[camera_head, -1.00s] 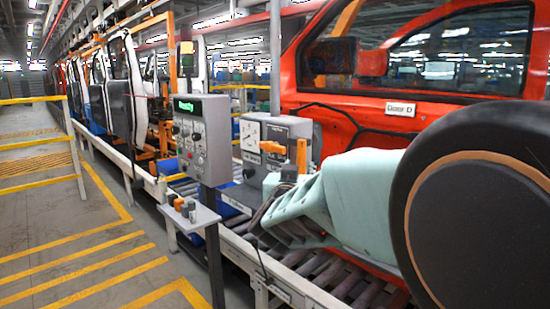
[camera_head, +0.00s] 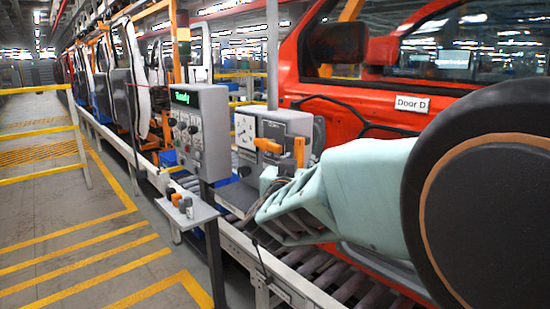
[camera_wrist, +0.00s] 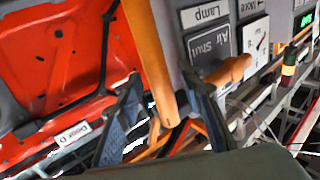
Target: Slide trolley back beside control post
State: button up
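The trolley (camera_head: 250,155) is a grey box on the roller line, with a white gauge panel, a dark plate and two orange handles. It stands just right of the grey control post (camera_head: 208,150), whose display reads "Ready". My gripper (camera_head: 272,203) is at the trolley's near right side, below the upright orange handle (camera_head: 299,152). In the wrist view, my gripper (camera_wrist: 165,112) has its fingers apart, with the orange handle (camera_wrist: 152,55) between them and gaps showing on both sides. "Lamp" and "Air Shut" labels show upside down there. Contact with the handle cannot be told.
A red car body with a "Door D" label (camera_head: 412,103) stands behind the line. A small shelf (camera_head: 187,209) with several small bottles sticks out from the post. The conveyor rail (camera_head: 275,272) runs along the front. Open striped floor (camera_head: 90,250) lies to the left.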

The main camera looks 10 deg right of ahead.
jog(key=shift+w+d, duration=0.1)
jog(key=shift+w, duration=0.15)
grip_shut()
dwell(0.3)
